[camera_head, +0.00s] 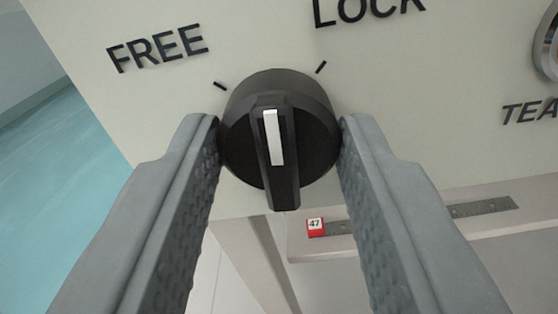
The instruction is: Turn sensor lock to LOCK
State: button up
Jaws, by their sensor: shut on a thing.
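The sensor lock is a round black knob (315,150) with a raised grip bar and a white pointer line, on a pale panel (440,120). The FREE label (158,47) is at upper left of it and the LOCK label (368,10) at upper right, each with a short black tick. The white line points up, between the two ticks. My gripper (280,128) is shut on the knob's round body, one grey finger against its left side and one against its right. The finger faces hide parts of the knob's edge.
A metal ring (546,50) with a partly cut-off label beginning TEA is at the right edge. Below the panel, a red tag marked 47 (315,227) sits on a pale rail with a metal strip (484,208). Teal floor shows at left.

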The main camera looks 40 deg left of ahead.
jog(key=m, duration=0.4)
jog(key=shift+m, duration=1.9)
jog(key=o, duration=1)
jog(key=shift+s+d, duration=0.1)
jog(key=shift+s, duration=0.05)
jog(key=v, duration=1.7)
jog(key=shift+d, duration=0.1)
